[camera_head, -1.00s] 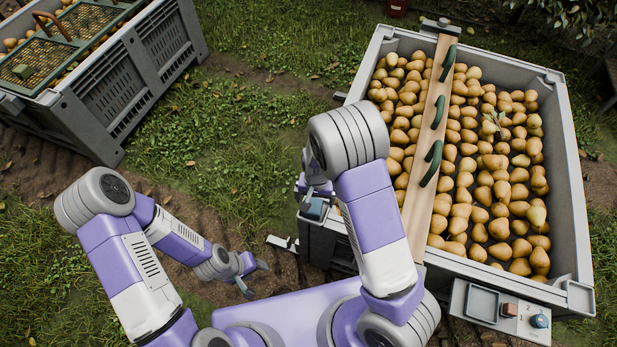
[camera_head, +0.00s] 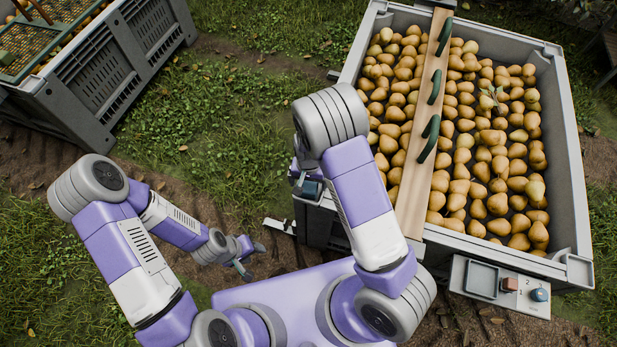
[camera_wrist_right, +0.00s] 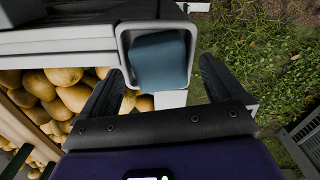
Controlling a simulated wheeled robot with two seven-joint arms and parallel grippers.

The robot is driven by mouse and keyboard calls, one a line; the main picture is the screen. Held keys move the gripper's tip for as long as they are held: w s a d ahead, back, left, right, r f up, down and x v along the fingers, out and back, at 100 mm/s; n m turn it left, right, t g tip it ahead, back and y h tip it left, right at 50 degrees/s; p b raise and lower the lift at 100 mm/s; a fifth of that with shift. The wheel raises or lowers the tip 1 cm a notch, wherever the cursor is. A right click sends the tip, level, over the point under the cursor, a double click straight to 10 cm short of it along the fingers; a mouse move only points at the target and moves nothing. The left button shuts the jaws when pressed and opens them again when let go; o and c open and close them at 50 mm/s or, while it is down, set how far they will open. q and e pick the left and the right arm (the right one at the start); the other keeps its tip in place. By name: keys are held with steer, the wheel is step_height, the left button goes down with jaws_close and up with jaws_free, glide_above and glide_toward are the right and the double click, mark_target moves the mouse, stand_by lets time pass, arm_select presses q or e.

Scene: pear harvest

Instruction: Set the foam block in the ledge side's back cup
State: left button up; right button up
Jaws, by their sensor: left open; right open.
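A blue-grey block (camera_wrist_right: 160,62), which looks like the foam block, sits in a square pale-rimmed cup (camera_wrist_right: 125,50) on the outside of the pear bin. In the head view the block (camera_head: 311,188) shows small at the bin's left near corner. My right gripper (camera_wrist_right: 163,76) is open, its fingers on either side of the cup's near end, not closed on the block. In the head view its fingers are mostly hidden by my arm. My left gripper (camera_head: 253,260) is open and empty, low over the ground left of the bin.
The grey bin (camera_head: 567,170) holds many pears. A wooden plank (camera_head: 413,190) with green hooks lies across it. A ledge (camera_head: 462,272) at its near right carries a square tray, a reddish block (camera_head: 509,284) and a blue knob (camera_head: 539,295). Another crate (camera_head: 95,85) stands back left; grass lies between.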

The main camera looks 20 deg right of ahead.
mark_target(309, 184)
steer(key=shift+f, duration=0.5)
steer(key=c, duration=1)
steer(key=o, duration=1)
steer(key=shift+r+p, duration=1.45)
steer(key=shift+r, duration=2.4)
